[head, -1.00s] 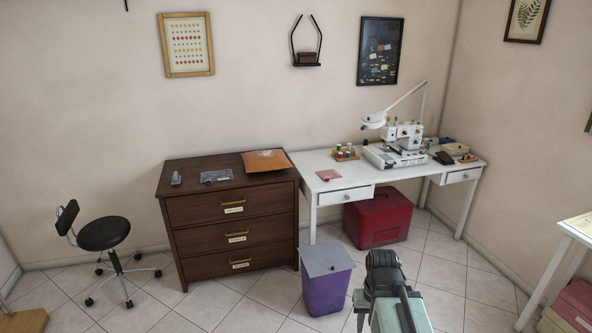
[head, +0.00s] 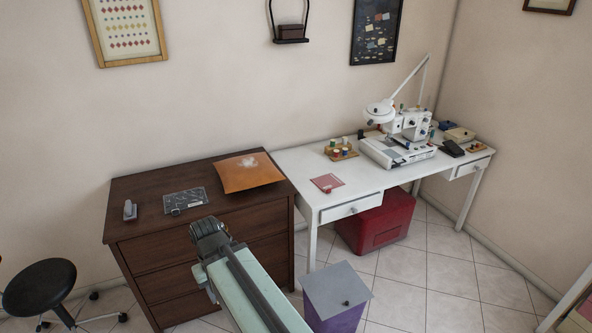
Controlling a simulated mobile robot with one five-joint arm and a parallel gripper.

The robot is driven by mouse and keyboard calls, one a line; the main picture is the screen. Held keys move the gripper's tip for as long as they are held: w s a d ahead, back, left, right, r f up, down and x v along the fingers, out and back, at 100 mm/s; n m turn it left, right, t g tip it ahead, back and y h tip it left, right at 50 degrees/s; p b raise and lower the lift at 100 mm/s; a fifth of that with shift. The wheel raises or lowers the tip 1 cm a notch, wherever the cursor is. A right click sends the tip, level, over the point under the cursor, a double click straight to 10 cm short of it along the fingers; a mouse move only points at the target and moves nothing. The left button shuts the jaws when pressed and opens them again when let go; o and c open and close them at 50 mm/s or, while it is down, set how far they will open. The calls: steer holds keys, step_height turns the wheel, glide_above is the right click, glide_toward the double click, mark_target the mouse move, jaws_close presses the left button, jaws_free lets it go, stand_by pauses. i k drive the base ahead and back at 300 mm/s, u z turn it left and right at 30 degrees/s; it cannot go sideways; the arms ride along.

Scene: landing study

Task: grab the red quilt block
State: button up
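The red quilt block (head: 327,183) is a small flat red square with a pale label. It lies flat on the white sewing table (head: 300,180), near the table's left front edge above the drawer. My arm reaches up from the bottom of the view and ends in a dark joint in front of the brown dresser, left of and below the quilt block. No gripper fingers show, so I cannot see their state. Nothing touches the quilt block.
The brown dresser (head: 150,225) holds an orange envelope-like square (head: 250,178), a clear packet (head: 185,200) and a small grey item (head: 130,210). A thread rack (head: 341,151) and sewing machine (head: 405,140) stand right of the block. A purple bin (head: 338,322) stands in front.

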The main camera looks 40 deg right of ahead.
mark_target(327, 183)
steer(key=z, duration=0.1)
steer(key=i, duration=1.1)
steer(key=z, duration=0.3)
steer(key=k, duration=0.55)
steer(key=u, duration=0.05)
steer(key=k, duration=0.25)
steer(key=z, duration=0.2)
steer(key=i, duration=1.3)
steer(key=u, duration=0.05)
